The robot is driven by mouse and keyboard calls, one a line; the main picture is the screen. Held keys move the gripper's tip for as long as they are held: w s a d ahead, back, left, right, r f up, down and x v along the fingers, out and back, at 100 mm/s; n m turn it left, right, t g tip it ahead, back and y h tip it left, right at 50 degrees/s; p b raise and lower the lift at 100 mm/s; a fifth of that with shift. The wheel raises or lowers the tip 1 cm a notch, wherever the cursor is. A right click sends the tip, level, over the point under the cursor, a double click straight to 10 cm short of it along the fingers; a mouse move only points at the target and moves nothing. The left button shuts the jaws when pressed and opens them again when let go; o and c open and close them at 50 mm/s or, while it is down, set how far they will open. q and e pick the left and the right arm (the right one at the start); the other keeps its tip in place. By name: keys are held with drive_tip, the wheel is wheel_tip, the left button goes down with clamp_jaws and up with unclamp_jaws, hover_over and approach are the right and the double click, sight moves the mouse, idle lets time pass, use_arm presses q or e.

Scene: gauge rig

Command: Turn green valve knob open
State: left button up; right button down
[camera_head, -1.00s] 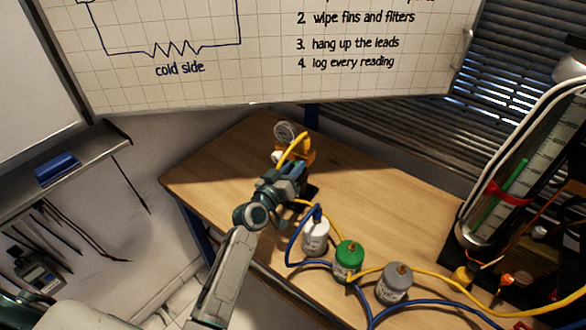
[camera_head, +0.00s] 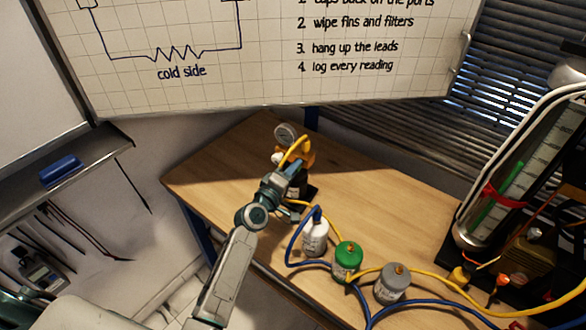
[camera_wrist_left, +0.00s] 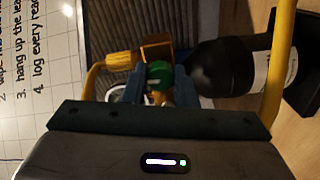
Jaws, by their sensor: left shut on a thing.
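The green valve knob (camera_wrist_left: 159,74) shows in the left wrist view, between the two blue fingers of my left gripper (camera_wrist_left: 155,85). The fingers are shut on it from both sides. In the head view my left gripper (camera_head: 285,176) is at the gauge rig, just below the round gauge (camera_head: 285,134), and the knob is hidden there. Brass-coloured fittings (camera_wrist_left: 157,50) sit beside the knob in the left wrist view. My right gripper is not in view.
A dark bottle (camera_wrist_left: 225,68) stands close beside the fingers in the left wrist view. White (camera_head: 315,240), green (camera_head: 348,258) and grey (camera_head: 392,284) canisters stand along the front of the wooden table (camera_head: 380,205), with yellow and blue hoses around them. Open tabletop lies right of the rig.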

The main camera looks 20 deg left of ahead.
use_arm(q)
drive_tip(key=shift+n, duration=0.5)
drive_tip(key=o, duration=1)
drive_tip(key=shift+s, duration=0.1)
drive_tip(key=b+v, duration=0.1)
drive_tip(key=v, duration=0.9)
drive_tip(key=shift+s+b, duration=0.3)
drive_tip(key=shift+a, duration=0.1)
